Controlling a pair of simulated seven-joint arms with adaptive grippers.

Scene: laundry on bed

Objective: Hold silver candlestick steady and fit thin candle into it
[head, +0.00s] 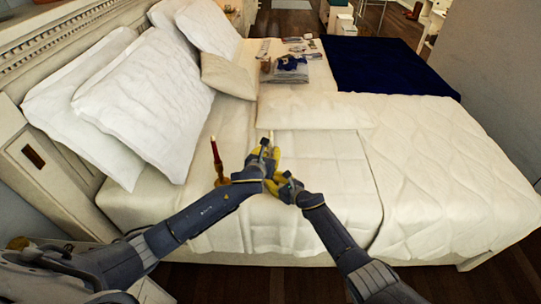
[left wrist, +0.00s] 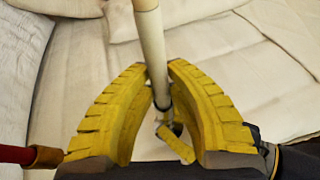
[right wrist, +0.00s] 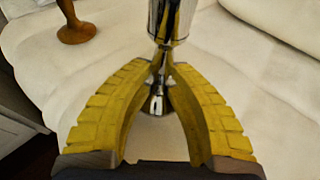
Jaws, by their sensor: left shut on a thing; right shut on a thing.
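The thin white candle (left wrist: 150,35) stands nearly upright between the fingers of my left gripper (head: 270,156), which is shut on it. The silver candlestick (right wrist: 174,22) is upright in the right wrist view, and my right gripper (head: 281,180) is shut around its narrow stem. In the left wrist view, silver metal (left wrist: 177,128) and a yellow finger of my right gripper show just below the candle. The two grippers are close together over the bed, left above right. The candle's lower end is partly hidden by the fingers, so I cannot tell whether it is inside the socket.
A red candle (head: 215,154) in a wooden candlestick (head: 221,181) stands on the bed, left of my grippers. White pillows (head: 150,105) lie at the left. Folded clothes (head: 286,70) and a dark blue blanket (head: 385,68) lie farther back. The bed's right side is clear.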

